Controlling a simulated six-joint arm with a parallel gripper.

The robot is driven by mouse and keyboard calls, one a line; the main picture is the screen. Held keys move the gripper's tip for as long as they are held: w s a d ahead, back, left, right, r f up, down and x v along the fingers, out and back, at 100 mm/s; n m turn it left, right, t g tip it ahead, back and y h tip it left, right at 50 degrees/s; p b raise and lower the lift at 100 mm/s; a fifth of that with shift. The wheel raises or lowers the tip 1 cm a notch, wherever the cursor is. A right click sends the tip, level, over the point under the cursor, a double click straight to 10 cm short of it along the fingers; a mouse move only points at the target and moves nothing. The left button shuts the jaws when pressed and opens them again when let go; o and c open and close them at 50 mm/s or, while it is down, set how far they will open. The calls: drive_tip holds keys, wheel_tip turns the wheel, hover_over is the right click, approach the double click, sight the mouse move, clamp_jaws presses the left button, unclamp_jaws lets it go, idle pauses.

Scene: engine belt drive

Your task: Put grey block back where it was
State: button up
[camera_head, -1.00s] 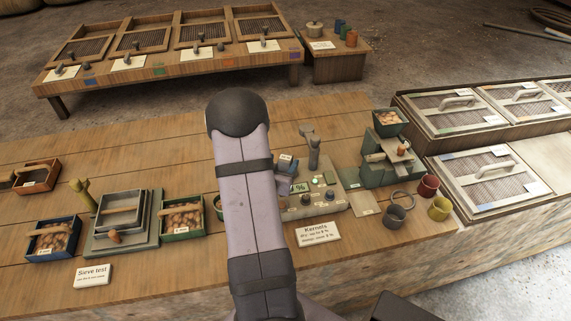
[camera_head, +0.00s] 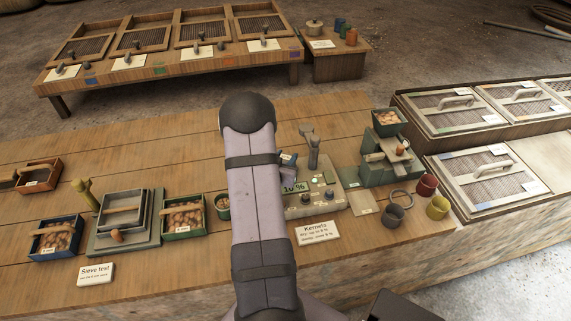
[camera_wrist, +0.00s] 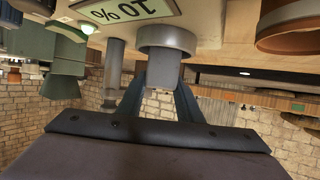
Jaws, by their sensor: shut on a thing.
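In the wrist view, which is upside down, my gripper (camera_wrist: 160,88) has its two dark fingers on a grey round-sided piece (camera_wrist: 166,42), which I take for the grey block. It is close to the kernel meter with the lit "10 %" display (camera_wrist: 130,10). I cannot tell whether it rests on the meter or hangs just clear of it.
A bowl of kernels (camera_head: 222,203) stands left of my arm. A grey lever post (camera_head: 313,152) rises at the meter's back. A green mill (camera_head: 388,165) and several cups stand to the right. The sieve stack (camera_head: 122,215) and kernel trays are left.

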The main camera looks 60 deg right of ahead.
sight(285, 157)
drive_tip(key=shift+r, duration=0.25)
drive_tip(key=shift+r+b, duration=0.45)
drive_tip(key=shift+r, duration=4.3)
drive_tip(key=shift+w+d+r, duration=0.1)
